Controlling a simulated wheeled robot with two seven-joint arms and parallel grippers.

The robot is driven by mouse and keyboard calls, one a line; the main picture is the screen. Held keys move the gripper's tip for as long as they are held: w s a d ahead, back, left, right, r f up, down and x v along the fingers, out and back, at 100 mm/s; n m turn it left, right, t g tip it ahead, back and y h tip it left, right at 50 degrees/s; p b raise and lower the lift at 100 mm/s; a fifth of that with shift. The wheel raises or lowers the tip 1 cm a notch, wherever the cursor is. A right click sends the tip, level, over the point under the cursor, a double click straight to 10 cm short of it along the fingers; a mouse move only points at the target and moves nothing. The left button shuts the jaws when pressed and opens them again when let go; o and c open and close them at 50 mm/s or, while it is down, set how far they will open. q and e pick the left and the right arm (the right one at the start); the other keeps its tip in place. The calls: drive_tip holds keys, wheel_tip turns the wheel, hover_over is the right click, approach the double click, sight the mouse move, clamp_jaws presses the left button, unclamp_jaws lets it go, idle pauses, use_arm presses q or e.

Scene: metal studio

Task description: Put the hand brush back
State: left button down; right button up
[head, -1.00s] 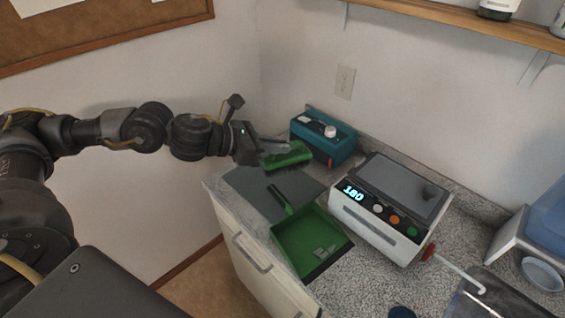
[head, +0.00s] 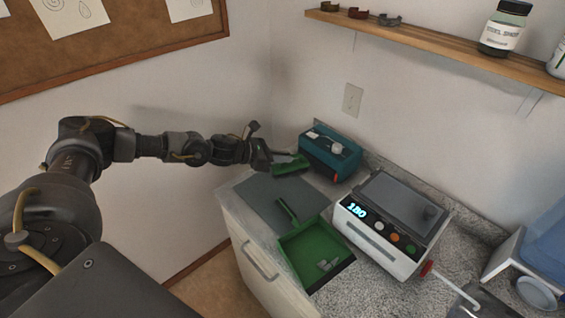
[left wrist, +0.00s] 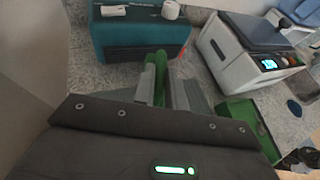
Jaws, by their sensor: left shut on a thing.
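The green hand brush (head: 291,165) is at the back end of the dark grey mat (head: 262,202), just left of the teal box. My left gripper (head: 272,160) is shut on it. In the left wrist view the green of the brush (left wrist: 160,72) shows between the two fingers. I cannot tell whether the brush touches the mat. The green dustpan (head: 304,246) lies in front of the mat with several small grey pieces in it. Its handle points back over the mat. My right gripper is in neither view.
The teal box (head: 330,154) stands close behind the brush. A white device with a lit "180" display (head: 390,226) stands right of the dustpan. The wall is behind, with a wooden shelf (head: 440,42) above. A blue-topped device (head: 535,245) is at the right.

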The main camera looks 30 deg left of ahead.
sight(282, 165)
use_arm(q)
wheel_tip(282, 165, down, 3)
drive_tip(key=shift+w+a+f+p, duration=0.1)
drive_tip(key=shift+f+p, duration=0.1)
drive_tip(key=shift+p, duration=0.1)
drive_tip(key=c, duration=1.9)
unclamp_jaws()
drive_tip(key=shift+f, duration=0.15)
drive_tip(key=o, duration=0.5)
drive_tip(key=shift+c, duration=0.2)
